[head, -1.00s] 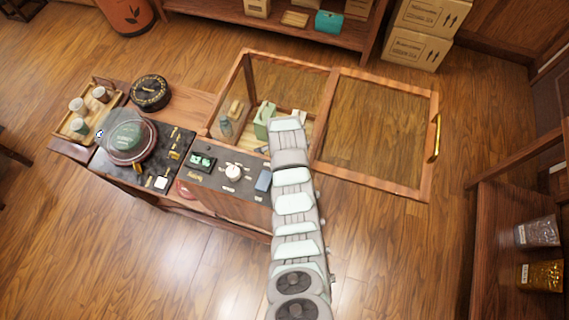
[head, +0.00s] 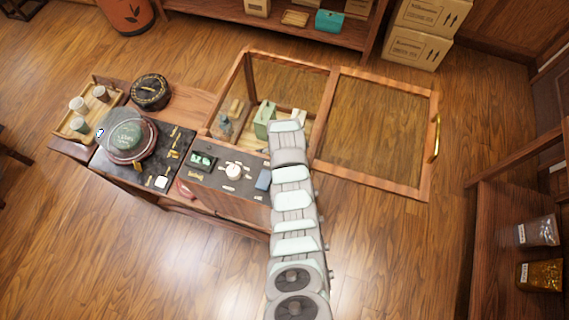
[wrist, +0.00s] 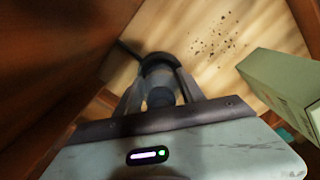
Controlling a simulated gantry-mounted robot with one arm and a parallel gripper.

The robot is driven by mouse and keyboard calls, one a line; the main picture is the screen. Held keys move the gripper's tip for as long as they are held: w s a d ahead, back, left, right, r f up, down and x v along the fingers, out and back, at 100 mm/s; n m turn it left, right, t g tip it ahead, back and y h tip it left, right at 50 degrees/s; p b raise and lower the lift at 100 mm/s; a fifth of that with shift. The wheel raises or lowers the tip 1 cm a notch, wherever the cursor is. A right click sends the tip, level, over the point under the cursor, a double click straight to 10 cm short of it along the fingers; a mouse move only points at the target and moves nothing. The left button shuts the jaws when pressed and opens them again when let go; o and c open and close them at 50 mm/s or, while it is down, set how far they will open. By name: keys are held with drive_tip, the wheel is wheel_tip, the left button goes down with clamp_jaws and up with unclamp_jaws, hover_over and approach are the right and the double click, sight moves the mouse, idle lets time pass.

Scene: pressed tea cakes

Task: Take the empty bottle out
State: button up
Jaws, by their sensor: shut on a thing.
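The far end of my arm reaches over the open display case (head: 322,114), and my gripper's jaws are mostly hidden behind it in the head view. In the wrist view, my gripper (wrist: 160,98) is shut on a bluish, bottle-like cylinder (wrist: 158,96), which I take for the empty bottle. Its dark round end shows beyond the fingers. It is over or near the pale case floor, and I cannot tell if it touches it. Another bluish bottle-shaped thing (head: 225,128) stands at the case's left side, apart from my arm.
A green box (head: 264,119) stands in the case, right of my gripper in the wrist view (wrist: 283,83). Dark specks (wrist: 215,42) lie on the case floor. Wooden walls are close. The glazed lid (head: 376,135) lies open at right.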

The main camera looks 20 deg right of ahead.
drive_tip(key=c, duration=0.3)
drive_tip(key=shift+c, duration=0.2)
drive_tip(key=shift+w+r, duration=0.1)
drive_tip(key=shift+r, duration=0.7)
wheel_tip(320, 180, up, 10)
drive_tip(key=shift+f, duration=0.1)
wheel_tip(320, 180, up, 9)
drive_tip(key=p, duration=0.7)
drive_tip(key=shift+f, duration=0.2)
